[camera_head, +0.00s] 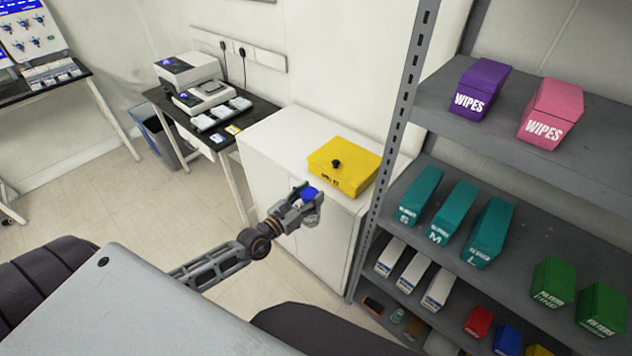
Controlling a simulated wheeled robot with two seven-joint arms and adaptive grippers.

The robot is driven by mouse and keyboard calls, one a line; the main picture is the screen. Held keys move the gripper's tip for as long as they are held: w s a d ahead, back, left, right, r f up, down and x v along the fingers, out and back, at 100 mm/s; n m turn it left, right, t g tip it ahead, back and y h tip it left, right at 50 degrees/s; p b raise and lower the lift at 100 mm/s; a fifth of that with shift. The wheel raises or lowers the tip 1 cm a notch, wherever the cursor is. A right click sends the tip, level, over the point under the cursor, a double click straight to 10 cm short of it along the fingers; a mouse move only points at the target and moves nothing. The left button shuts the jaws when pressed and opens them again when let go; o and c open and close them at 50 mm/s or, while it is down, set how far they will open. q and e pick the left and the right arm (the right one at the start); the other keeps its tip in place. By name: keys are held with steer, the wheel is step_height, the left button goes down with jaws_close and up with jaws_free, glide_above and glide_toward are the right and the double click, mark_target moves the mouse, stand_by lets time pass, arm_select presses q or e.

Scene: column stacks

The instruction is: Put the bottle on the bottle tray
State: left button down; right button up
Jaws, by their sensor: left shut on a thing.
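My left gripper (303,206) reaches in from the lower left and is shut on a bottle with a blue cap (309,193). Only the blue cap and a little of the pale body show; the fingers hide most of it. The gripper holds the bottle in front of the white cabinet, near its front edge and below the yellow box in the picture. I cannot make out a bottle tray for certain in this view. My right gripper is not in view.
A yellow box (344,167) stands on the white cabinet (277,136), whose left top is clear. A grey shelf rack (567,199) with several coloured boxes stands at the right. A black table (232,137) with devices and a blue bin (160,140) are at the back left.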

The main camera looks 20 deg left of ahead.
mark_target(318, 217)
arm_select(q)
steer(key=shift+s+d+f+n+y, duration=0.15)
steer(key=shift+s+f, duration=0.05)
steer(key=shift+s, duration=0.35)
steer(key=shift+s+d+f+n+y, duration=0.1)
steer(key=shift+s+f+n+y, duration=0.1)
steer(key=shift+s, duration=0.3)
steer(key=shift+s+d+f+y, duration=0.2)
steer(key=shift+s+d+y, duration=0.1)
steer(key=shift+s+y, duration=0.2)
steer(key=shift+s+d+f+n+t+y+b, duration=0.2)
steer(key=shift+d+f+n+t+y+b, duration=0.1)
steer(key=shift+d+f+n+y+b, duration=1.15)
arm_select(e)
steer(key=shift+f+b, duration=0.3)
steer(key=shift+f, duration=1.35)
arm_select(q)
steer(key=shift+d+f, duration=0.1)
steer(key=shift+d, duration=0.15)
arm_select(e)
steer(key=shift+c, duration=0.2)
